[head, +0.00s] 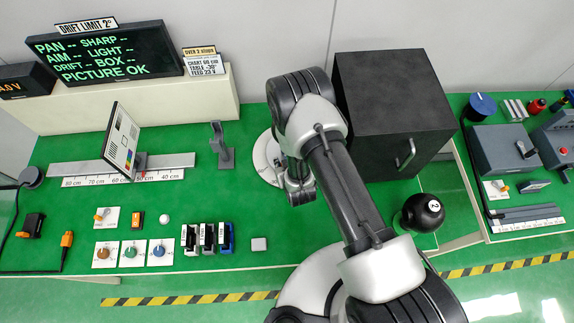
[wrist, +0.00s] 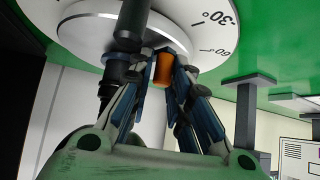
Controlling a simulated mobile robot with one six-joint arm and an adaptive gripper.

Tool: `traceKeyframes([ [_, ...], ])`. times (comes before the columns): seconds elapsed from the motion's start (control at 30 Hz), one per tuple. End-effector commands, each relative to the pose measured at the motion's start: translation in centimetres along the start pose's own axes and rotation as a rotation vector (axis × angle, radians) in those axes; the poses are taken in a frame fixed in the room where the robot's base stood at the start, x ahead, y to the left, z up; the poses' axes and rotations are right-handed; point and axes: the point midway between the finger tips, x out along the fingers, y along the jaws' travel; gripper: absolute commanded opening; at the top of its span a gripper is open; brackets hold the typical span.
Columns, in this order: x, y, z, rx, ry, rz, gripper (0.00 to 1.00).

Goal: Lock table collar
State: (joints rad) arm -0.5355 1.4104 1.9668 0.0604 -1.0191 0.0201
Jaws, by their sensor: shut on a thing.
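The round white table (wrist: 215,45) with angle marks such as -30° and -60° fills the top of the wrist view. Its white edge also shows in the head view (head: 264,158), mostly behind my arm. An orange collar part (wrist: 162,69) sits at the table's hub. My gripper (wrist: 160,78) has its blue-padded fingers on both sides of this part and is shut on it. In the head view my gripper (head: 300,188) is small and largely hidden by my arm. Whether the collar is turned to its locked position cannot be told.
A black box with a handle (head: 395,110) stands right of my arm. A grey post (head: 222,147) and a chart board (head: 122,140) on a ruled rail stand to the left. Knobs (head: 130,250) and small racks (head: 207,238) line the front edge.

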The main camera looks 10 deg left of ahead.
Motion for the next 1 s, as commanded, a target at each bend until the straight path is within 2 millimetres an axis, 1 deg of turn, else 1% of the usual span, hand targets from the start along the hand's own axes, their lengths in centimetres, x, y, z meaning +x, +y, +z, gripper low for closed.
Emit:
traceKeyframes([
  [0.03,0.4,-0.9,-0.2,0.019,0.006,0.018,0.0],
  [0.4,1.7,-2.4,-1.4,0.228,0.007,0.222,0.0],
  [0.7,2.2,-2.8,-2.2,0.327,0.006,0.322,0.0],
  [1.0,2.3,-2.8,-2.5,0.357,0.005,0.353,0.0],
])
